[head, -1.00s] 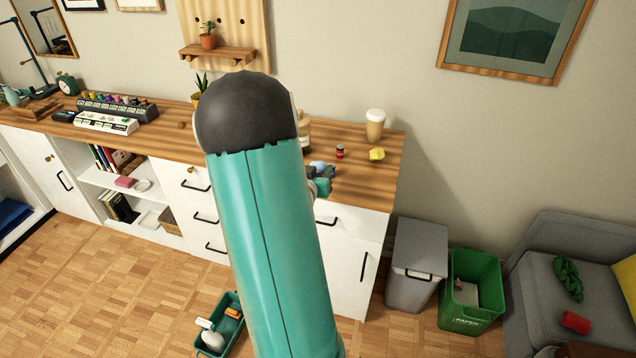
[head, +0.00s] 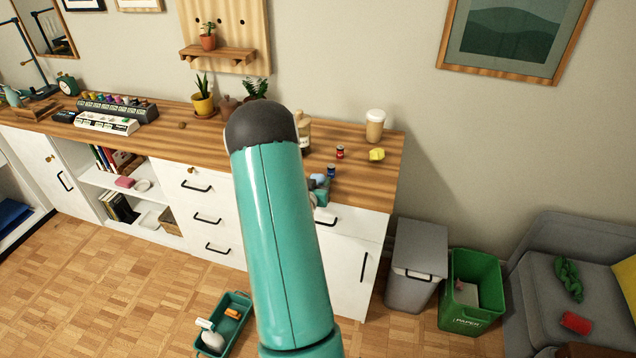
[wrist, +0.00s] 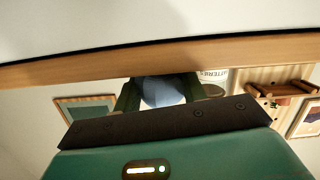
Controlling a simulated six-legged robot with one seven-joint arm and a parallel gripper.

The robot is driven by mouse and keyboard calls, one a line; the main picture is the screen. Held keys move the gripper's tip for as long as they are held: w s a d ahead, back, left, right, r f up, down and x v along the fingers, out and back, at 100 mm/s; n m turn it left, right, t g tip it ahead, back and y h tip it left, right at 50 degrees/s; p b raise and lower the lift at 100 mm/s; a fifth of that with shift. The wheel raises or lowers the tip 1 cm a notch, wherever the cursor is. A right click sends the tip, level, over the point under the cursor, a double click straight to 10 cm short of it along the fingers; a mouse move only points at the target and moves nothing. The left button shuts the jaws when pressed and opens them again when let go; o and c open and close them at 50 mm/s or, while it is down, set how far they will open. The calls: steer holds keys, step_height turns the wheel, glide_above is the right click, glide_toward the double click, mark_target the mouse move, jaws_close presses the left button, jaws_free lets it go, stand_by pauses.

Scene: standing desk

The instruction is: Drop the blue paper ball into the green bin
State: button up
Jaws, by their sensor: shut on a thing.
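My gripper (head: 318,188) is near the front edge of the desk in the head view, partly hidden behind my arm. It is shut on the blue paper ball (wrist: 163,91), which shows pale blue between the dark fingers in the wrist view. A bit of the ball also shows in the head view (head: 318,179). The green bin (head: 472,318) stands on the floor to the right of the desk, marked PAPER. It is open at the top, with something pale inside.
A grey bin (head: 415,268) stands between the desk (head: 375,185) and the green bin. A grey sofa (head: 540,290) is right of it. A cup (head: 375,125), a yellow crumpled thing (head: 377,154) and small jars (head: 340,152) stand on the desk. A teal tray (head: 240,305) lies on the floor.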

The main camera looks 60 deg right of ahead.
steer(key=shift+f, duration=0.3)
